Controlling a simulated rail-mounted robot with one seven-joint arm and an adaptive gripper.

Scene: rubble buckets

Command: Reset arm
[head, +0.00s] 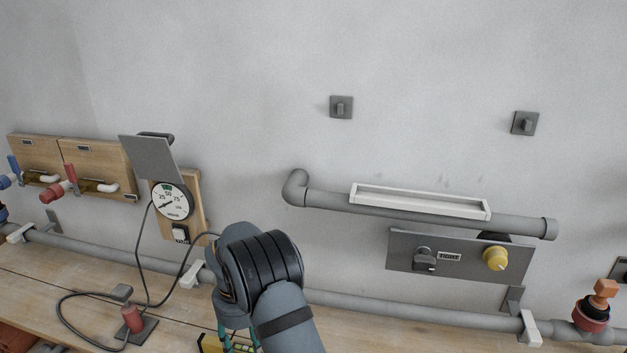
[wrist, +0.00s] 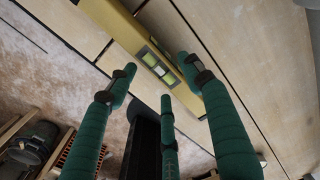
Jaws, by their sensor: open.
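My gripper (wrist: 158,82) has green fingers with dark joints, and they are spread apart in the wrist view. Nothing is held between them. A yellow spirit level (wrist: 150,56) with a greenish vial lies beyond the fingertips on the wooden bench (wrist: 245,45). One fingertip overlaps the level in the picture; I cannot tell whether they touch. In the head view my arm reaches down at bottom centre, and my teal fingers (head: 236,338) partly show at the lower edge beside the yellow level (head: 211,343).
A grey pipe (head: 400,312) runs along the wall behind the bench. A gauge (head: 173,201), a cable and a red-handled tool (head: 132,318) are left of my arm. A panel with a yellow knob (head: 495,258) is right. Dark objects (wrist: 30,145) lie at lower left in the wrist view.

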